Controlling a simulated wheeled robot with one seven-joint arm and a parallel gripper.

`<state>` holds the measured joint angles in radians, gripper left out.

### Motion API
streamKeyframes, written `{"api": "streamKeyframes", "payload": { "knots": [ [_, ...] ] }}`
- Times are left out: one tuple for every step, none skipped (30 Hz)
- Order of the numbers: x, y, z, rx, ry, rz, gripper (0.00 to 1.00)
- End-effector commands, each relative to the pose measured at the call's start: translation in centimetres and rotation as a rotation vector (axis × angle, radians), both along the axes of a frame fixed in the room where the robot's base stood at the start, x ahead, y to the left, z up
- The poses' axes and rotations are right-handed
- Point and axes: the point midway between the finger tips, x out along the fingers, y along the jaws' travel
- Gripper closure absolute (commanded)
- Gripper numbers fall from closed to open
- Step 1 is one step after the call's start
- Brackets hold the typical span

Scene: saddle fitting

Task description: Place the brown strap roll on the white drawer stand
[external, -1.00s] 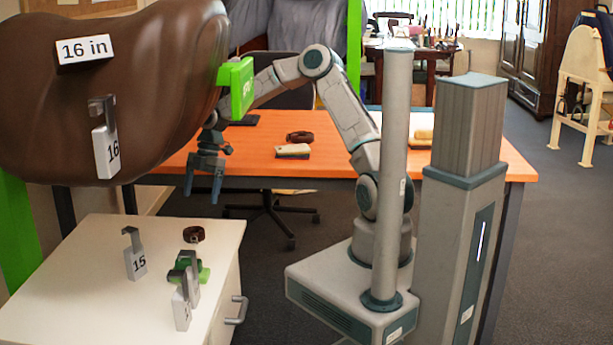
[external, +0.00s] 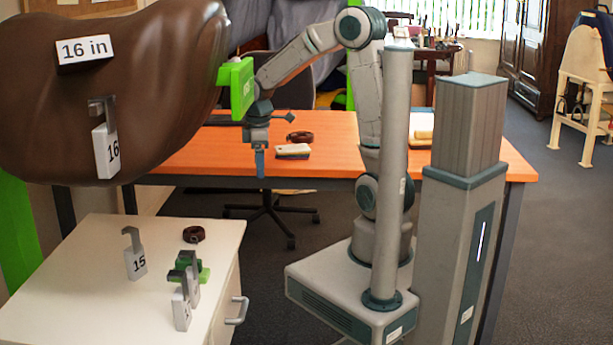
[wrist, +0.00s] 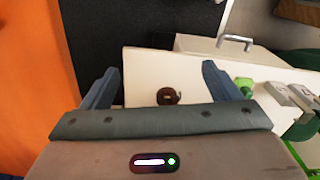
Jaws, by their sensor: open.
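A brown strap roll (external: 194,234) lies on top of the white drawer stand (external: 75,300), near its back edge. The roll also shows in the wrist view (wrist: 168,96), on the white top, between the two fingers in the picture. A second brown strap roll (external: 300,137) lies on the orange table behind a pale block. My gripper (external: 260,172) hangs fingers down in front of the orange table, to the right of and higher than the stand. In the wrist view my gripper (wrist: 161,70) has its fingers wide apart, with nothing held.
On the stand are a hook tagged 15 (external: 135,258), green clamp-like pieces (external: 186,268) and more tagged hooks (external: 181,308). The brown saddle form (external: 110,110) overhangs the stand. A pale block (external: 292,151) lies on the orange table (external: 330,165). The drawer handle (external: 238,311) sticks out.

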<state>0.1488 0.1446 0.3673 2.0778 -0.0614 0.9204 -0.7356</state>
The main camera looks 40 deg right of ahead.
Motion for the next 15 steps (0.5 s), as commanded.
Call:
{"api": "streamKeyframes", "payload": {
  "knots": [
    [-1.5, -1.0, 0.9, -0.016, -0.020, -0.086, 0.17],
    [-2.3, -1.6, 1.3, -0.022, -0.029, -0.145, 0.17],
    [-3.4, -2.4, 1.8, -0.026, -0.041, -0.222, 0.17],
    [-4.3, -2.9, 2.2, -0.028, -0.050, -0.280, 0.17],
    [-5.2, -3.5, 2.5, -0.028, -0.061, -0.339, 0.17],
    [-6.4, -4.2, 2.9, -0.026, -0.075, -0.418, 0.17],
    [-7.3, -4.6, 3.1, -0.022, -0.084, -0.476, 0.17],
    [-8.2, -5.1, 3.3, -0.015, -0.092, -0.533, 0.17],
    [-9.3, -5.6, 3.5, -0.006, -0.103, -0.607, 0.17],
    [-10.1, -6.0, 3.6, 0.003, -0.109, -0.660, 0.17],
    [-10.9, -6.3, 3.7, 0.012, -0.116, -0.708, 0.17],
    [-11.8, -6.6, 3.8, 0.025, -0.123, -0.768, 0.17],
    [-12.4, -6.9, 3.8, 0.034, -0.126, -0.809, 0.17],
    [-13.0, -7.1, 3.8, 0.044, -0.129, -0.845, 0.17],
    [-13.6, -7.3, 3.8, 0.055, -0.131, -0.888, 0.17]
  ]
}}
